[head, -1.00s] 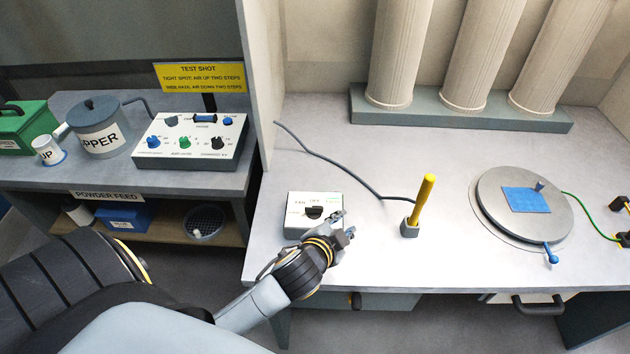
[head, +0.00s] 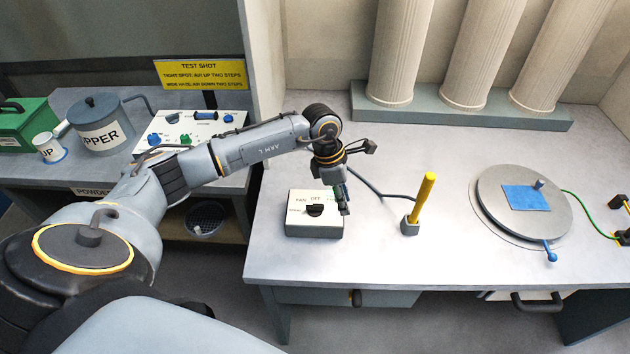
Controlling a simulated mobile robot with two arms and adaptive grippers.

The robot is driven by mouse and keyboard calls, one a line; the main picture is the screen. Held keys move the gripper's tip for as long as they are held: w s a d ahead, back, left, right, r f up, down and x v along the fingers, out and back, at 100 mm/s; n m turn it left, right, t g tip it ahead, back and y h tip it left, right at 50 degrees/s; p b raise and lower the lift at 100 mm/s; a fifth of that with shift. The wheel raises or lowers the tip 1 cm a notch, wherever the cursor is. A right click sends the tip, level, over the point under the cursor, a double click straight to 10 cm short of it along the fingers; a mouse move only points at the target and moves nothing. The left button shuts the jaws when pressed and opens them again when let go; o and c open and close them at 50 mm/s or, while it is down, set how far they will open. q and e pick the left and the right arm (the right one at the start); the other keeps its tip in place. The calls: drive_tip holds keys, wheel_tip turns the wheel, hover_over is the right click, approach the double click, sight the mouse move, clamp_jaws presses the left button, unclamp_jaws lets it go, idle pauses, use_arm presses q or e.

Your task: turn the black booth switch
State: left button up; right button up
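The black booth switch (head: 314,210) is a dark knob on top of a small white box (head: 301,224) on the grey booth table. The box has printed labels around the knob, including FAN and OFF. The knob's exact pointing direction is too small to tell. My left gripper (head: 357,179) hangs over the right side of the box, apart from the knob. Its dark fingers look spread and empty, with one finger low beside the box's right edge. Whether that finger touches the box cannot be told. My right gripper is not in view.
A yellow-handled tool stands in a grey holder (head: 409,227) right of the box, with a dark cable behind. A round turntable (head: 491,222) with a blue patch is further right. A control box (head: 160,126) and hopper (head: 100,125) stand on the left bench.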

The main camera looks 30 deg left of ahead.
sight(315, 204)
use_arm(q)
drive_tip(key=a+y, duration=0.1)
drive_tip(key=a, duration=0.1)
drive_tip(key=a+y, duration=0.1)
drive_tip(key=a, duration=0.2)
drive_tip(key=a+r+y, duration=0.1)
drive_tip(key=a, duration=0.1)
drive_tip(key=shift+s+a+r+g, duration=0.1)
drive_tip(key=shift+a+g, duration=0.3)
drive_tip(key=shift+a, duration=0.15)
wheel_tip(315, 204, down, 7)
drive_tip(key=b, duration=0.5)
drive_tip(key=shift+f+b, duration=0.4)
drive_tip(key=shift+f, duration=0.1)
drive_tip(key=shift+r, duration=0.1)
drive_tip(key=shift+c, duration=0.9)
clamp_jaws()
